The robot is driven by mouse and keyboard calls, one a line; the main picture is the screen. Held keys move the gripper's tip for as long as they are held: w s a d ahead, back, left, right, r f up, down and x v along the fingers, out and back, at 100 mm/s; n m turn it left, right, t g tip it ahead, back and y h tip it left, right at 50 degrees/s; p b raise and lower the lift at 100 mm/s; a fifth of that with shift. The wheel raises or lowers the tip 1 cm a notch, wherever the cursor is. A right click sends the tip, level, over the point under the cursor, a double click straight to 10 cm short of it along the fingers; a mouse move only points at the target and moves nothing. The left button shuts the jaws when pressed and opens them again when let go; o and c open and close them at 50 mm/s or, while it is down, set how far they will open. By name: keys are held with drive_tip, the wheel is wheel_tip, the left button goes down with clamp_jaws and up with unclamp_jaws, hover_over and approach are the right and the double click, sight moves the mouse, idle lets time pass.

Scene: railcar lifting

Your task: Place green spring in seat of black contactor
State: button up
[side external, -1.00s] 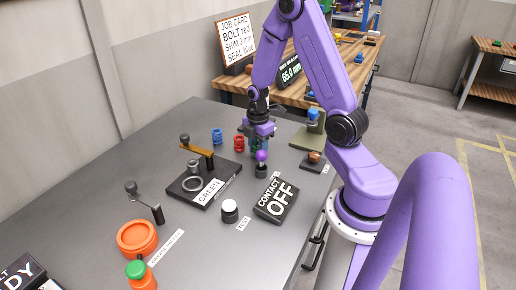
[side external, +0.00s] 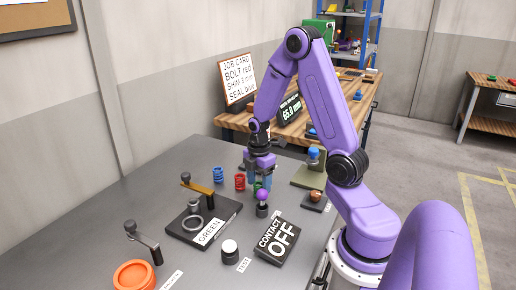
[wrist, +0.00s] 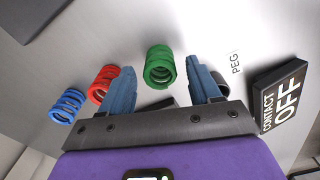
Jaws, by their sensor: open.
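The green spring (wrist: 160,66) stands on the grey table, between the fingertips of my gripper (wrist: 163,80) in the wrist view. My gripper (side external: 260,180) is open, pointing down, with one finger on each side of the spring; contact cannot be told. In the side view the spring (side external: 257,187) is mostly hidden by the fingers and a purple-topped peg. The black contactor (side external: 232,207) is a flat black block labelled GREEN, left of my gripper, with a grey ring seat (side external: 191,223) and an orange lever arm above it. The seat looks empty.
A red spring (side external: 240,181) and a blue spring (side external: 218,174) stand left of my gripper. The purple-ball peg (side external: 262,195) stands close in front. The CONTACT OFF sign (side external: 277,241) and a white-topped button (side external: 229,249) are nearer the camera.

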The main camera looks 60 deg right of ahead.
sight(258, 184)
wheel_tip(258, 184, up, 15)
drive_tip(key=s+a, duration=0.3)
drive_tip(key=a, duration=0.5)
drive_tip(key=s+a, duration=0.2)
drive_tip(key=a, duration=0.6)
drive_tip(key=s+a+f, duration=0.1)
drive_tip(key=s+a, duration=0.2)
drive_tip(key=s, duration=0.3)
drive_tip(key=s+a+m, duration=0.1)
drive_tip(key=s+a, duration=0.2)
drive_tip(key=s, duration=0.4)
drive_tip(key=shift+a+f+m, duration=0.3)
drive_tip(key=shift+a+f, duration=0.05)
drive_tip(key=shift+o, duration=0.5)
drive_tip(key=shift+s+f, duration=0.1)
drive_tip(key=shift+s, duration=0.5)
